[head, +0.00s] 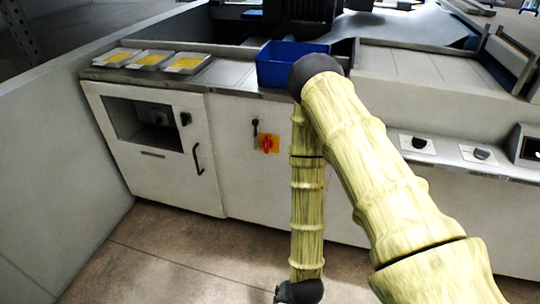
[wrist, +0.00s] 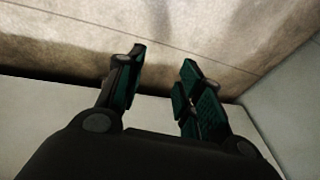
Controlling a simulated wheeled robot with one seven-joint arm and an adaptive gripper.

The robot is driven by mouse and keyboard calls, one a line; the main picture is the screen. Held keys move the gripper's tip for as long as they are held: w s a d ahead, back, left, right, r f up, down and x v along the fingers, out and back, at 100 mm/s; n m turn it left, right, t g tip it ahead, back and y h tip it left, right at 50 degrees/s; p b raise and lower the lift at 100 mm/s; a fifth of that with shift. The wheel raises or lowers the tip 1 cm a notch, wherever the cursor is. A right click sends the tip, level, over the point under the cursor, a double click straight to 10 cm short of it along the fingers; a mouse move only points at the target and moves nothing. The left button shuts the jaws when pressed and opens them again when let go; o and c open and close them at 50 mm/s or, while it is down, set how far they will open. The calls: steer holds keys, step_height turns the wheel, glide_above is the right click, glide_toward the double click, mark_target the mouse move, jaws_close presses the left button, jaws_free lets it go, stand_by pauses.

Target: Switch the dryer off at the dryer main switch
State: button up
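A red rotary switch (head: 267,144) on a yellow plate sits on the white front panel in the middle of the head view. I cannot read any label saying which is the dryer main switch. My gripper (wrist: 163,72) shows in the wrist view with its two fingers apart and nothing between them. It faces the floor and a pale panel; no switch shows there.
My arm crosses the middle and right of the head view, in front of the panel. A blue bin (head: 283,68) and yellow-filled trays (head: 186,63) stand on the counter. Control knobs (head: 418,142) are at the right. Floor (head: 165,245) is clear at the left.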

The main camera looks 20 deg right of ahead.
steer(key=w+a+f+m+t+b, duration=0.1)
steer(key=w+a+m+t+b, duration=0.2)
steer(key=w, duration=0.4)
steer(key=w+a+f+m+t+b, duration=0.1)
steer(key=w+m+b, duration=0.25)
steer(key=w, duration=0.45)
steer(key=m+t+h+b, duration=0.9)
steer(key=m+b, duration=0.9)
steer(key=m, duration=1.3)
glide_toward(266, 147)
steer(key=shift+n+g+h, duration=0.35)
steer(key=shift+g+h, duration=0.45)
steer(key=shift+h, duration=0.1)
steer(key=x, duration=0.3)
steer(key=b+x, duration=0.1)
steer(key=x, duration=0.2)
steer(key=a+x, duration=0.1)
steer(key=x, duration=0.2)
steer(key=shift+w+a+r, duration=0.1)
steer(key=shift+w+r, duration=0.2)
steer(key=shift+w, duration=0.05)
steer(key=shift+c, duration=0.4)
jaws_close()
